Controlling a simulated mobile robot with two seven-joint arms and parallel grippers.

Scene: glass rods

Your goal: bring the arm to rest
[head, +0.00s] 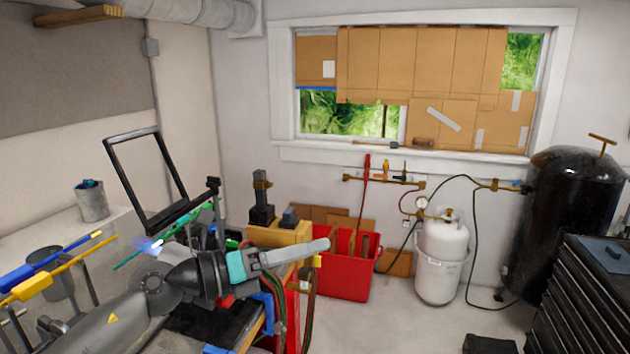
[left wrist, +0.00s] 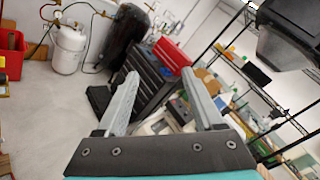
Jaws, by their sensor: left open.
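My left arm (head: 108,325) comes in from the lower left of the head view. Its left gripper (head: 325,246) has a teal body and grey fingers, pointing right, in front of the wooden bench block and the red bin. In the left wrist view the two fingers of the left gripper (left wrist: 162,76) stand wide apart. Nothing is between them but distant floor and furniture. My right gripper is in neither view.
A bench with a torch flame (head: 158,244), a green rod (head: 180,232) and a black frame (head: 112,165) lies beside the arm. A red bin (head: 342,284), white gas cylinder (head: 441,250), black tank (head: 560,215) and tool chest (head: 585,300) stand beyond. Open floor (head: 410,325) lies right.

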